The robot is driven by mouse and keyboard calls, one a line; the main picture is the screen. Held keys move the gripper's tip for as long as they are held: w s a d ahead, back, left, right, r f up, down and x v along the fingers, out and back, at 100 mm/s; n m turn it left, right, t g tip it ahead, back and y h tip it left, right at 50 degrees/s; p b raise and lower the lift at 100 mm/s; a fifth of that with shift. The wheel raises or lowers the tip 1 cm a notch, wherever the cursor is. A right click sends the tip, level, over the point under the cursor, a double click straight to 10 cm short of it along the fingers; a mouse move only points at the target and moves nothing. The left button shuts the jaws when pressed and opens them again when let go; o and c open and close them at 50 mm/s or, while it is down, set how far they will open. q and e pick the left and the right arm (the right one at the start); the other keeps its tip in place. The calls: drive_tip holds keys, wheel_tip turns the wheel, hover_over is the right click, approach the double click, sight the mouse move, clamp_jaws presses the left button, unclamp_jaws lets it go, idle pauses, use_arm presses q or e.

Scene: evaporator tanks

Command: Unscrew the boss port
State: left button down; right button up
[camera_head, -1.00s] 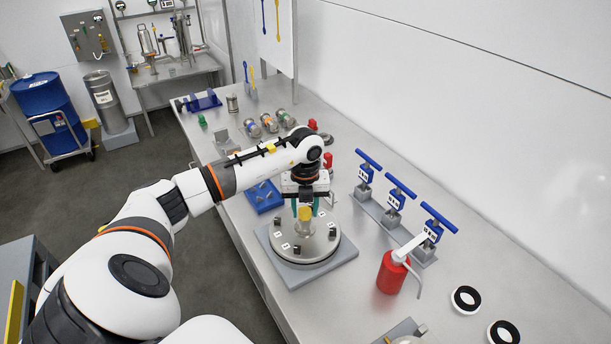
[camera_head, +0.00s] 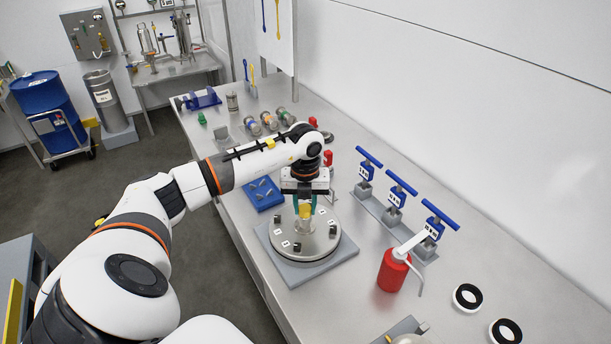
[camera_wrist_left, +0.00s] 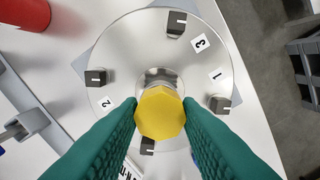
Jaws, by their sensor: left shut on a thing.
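The boss port's yellow hexagonal cap (camera_head: 305,211) is at the middle of a round steel lid. It also shows in the left wrist view (camera_wrist_left: 160,113), between the green fingers. My left gripper (camera_head: 304,207) points straight down over the lid and is shut on the yellow cap. The steel lid (camera_head: 318,243) has black blocks and numbered white labels around its rim and sits on a grey square base (camera_head: 335,262). A metal collar (camera_wrist_left: 158,76) shows just behind the cap in the wrist view. Whether the cap is clear of its seat cannot be told. My right gripper is not in view.
A blue tray (camera_head: 258,202) with small parts lies left of the lid. Three blue-handled valves (camera_head: 396,195) on a rail and a red bottle (camera_head: 392,272) stand to the right. Two black-and-white rings (camera_head: 467,297) lie at the lower right. The bench's front-right is mostly clear.

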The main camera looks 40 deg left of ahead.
use_arm(q)
drive_tip(key=shift+n, duration=1.3)
drive_tip(key=n+p, duration=0.1)
drive_tip(key=n, duration=0.2)
drive_tip(key=shift+r+p, duration=0.15)
drive_tip(key=shift+p, duration=0.2)
drive_tip(key=shift+n, duration=1.1)
drive_tip(key=shift+n+p, duration=0.8)
drive_tip(key=shift+n, duration=0.4)
drive_tip(key=shift+n+p, duration=0.4)
drive_tip(key=shift+n, duration=0.8)
